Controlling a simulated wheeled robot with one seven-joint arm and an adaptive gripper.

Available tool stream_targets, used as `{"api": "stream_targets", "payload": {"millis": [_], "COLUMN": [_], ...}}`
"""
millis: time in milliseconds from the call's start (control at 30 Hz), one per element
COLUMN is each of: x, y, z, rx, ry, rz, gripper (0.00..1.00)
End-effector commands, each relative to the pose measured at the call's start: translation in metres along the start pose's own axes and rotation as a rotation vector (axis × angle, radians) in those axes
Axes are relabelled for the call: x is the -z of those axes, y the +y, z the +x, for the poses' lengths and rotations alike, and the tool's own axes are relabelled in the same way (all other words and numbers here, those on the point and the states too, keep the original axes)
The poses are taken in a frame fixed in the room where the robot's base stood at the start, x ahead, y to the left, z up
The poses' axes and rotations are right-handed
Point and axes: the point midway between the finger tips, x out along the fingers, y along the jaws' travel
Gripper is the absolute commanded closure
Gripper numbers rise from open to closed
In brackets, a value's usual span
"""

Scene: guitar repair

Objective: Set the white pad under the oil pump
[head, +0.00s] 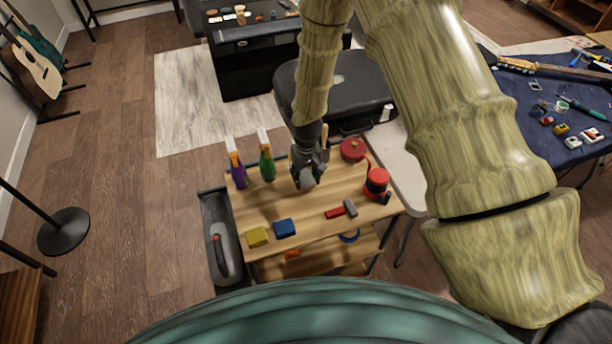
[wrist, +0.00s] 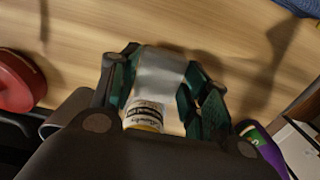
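My gripper (head: 308,176) is low over the wooden cart top in the head view. In the wrist view its fingers (wrist: 163,82) close on both sides of a pale grey-white piece, which looks like the white pad (wrist: 161,72). The pad also shows pale between the fingers in the head view (head: 305,179). Whether it touches the wood is unclear. A red and black can with a thin red spout, which looks like the oil pump (head: 377,181), stands at the cart's right edge. Its underside is hidden. A white and yellow labelled cylinder (wrist: 145,113) is close behind the pad.
The wood between gripper and hammer is clear.

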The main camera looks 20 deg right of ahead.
Motion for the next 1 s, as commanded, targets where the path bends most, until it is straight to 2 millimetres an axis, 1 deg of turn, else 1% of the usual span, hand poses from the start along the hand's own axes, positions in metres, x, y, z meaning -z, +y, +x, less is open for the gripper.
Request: {"api": "stream_targets", "payload": {"millis": [33, 67, 433, 567, 667, 1000], "x": [-0.001, -0.001, -0.001, 0.000, 0.000, 0.000], "y": [0.000, 0.000, 0.000, 0.000, 0.000, 0.000], "z": [0.001, 0.001, -0.002, -0.014, -0.019, -0.057], "rx": [0.000, 0.000, 0.000, 0.000, 0.000, 0.000], "ry": [-0.001, -0.001, -0.002, -0.001, 0.001, 0.001], "rz": [0.000, 0.000, -0.001, -0.002, -0.001, 0.000], "gripper": [0.40, 0.35, 0.35, 0.35, 0.35, 0.35]}}
